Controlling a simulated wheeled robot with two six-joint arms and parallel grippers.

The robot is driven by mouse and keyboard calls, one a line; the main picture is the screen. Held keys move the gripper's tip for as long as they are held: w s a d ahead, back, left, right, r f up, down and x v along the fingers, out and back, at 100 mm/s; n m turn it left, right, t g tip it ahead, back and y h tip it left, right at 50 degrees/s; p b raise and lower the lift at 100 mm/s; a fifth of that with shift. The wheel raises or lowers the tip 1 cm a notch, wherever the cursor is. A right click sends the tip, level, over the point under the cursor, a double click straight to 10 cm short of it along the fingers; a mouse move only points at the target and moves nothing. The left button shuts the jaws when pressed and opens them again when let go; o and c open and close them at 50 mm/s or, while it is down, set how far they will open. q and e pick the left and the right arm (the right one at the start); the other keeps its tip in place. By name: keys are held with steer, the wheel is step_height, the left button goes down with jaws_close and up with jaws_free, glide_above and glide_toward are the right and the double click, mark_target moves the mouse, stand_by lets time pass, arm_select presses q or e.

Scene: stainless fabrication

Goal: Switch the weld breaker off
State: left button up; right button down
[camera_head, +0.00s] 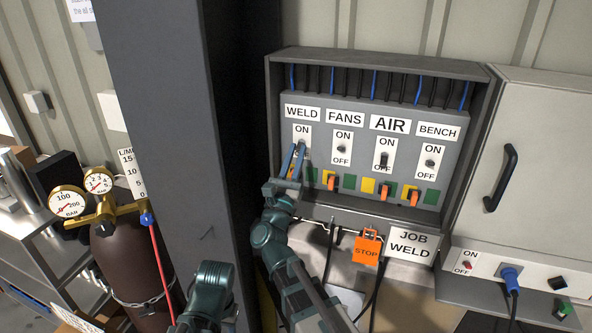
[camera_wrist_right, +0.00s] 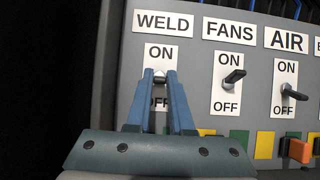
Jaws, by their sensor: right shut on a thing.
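The weld breaker sits at the left end of the panel, under the WELD label (camera_head: 302,113), on a white ON/OFF plate (camera_head: 304,133). In the right wrist view its small metal toggle (camera_wrist_right: 160,79) shows between my fingertips, just below the word ON; OFF is partly covered by the fingers. My right gripper (camera_head: 296,148) reaches up to the plate from below, its blue fingers closed on the toggle; its fingertips (camera_wrist_right: 160,73) also show in the right wrist view. The toggle's exact tilt is hard to tell. My left gripper is not in view.
The FANS switch (camera_head: 341,149), AIR switch (camera_head: 384,160) and BENCH switch (camera_head: 430,163) stand to the right. Orange tabs line the panel below. An orange STOP tag (camera_head: 367,250) and a JOB WELD sign (camera_head: 411,243) hang lower. A dark column (camera_head: 165,130) stands left.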

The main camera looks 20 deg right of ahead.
steer(key=shift+w+d+f+t+h+b, duration=0.15)
steer(key=shift+f+t+h+b, duration=0.5)
steer(key=shift+t+b, duration=0.85)
steer(key=shift+r+g+b, duration=0.1)
steer(key=shift+g+b, duration=0.25)
steer(key=shift+g, duration=0.05)
steer(key=c, duration=0.8)
jaws_free()
steer(key=b+v, duration=0.9)
steer(key=v, duration=0.4)
steer(key=shift+f+b, duration=0.3)
steer(key=shift+b, duration=0.05)
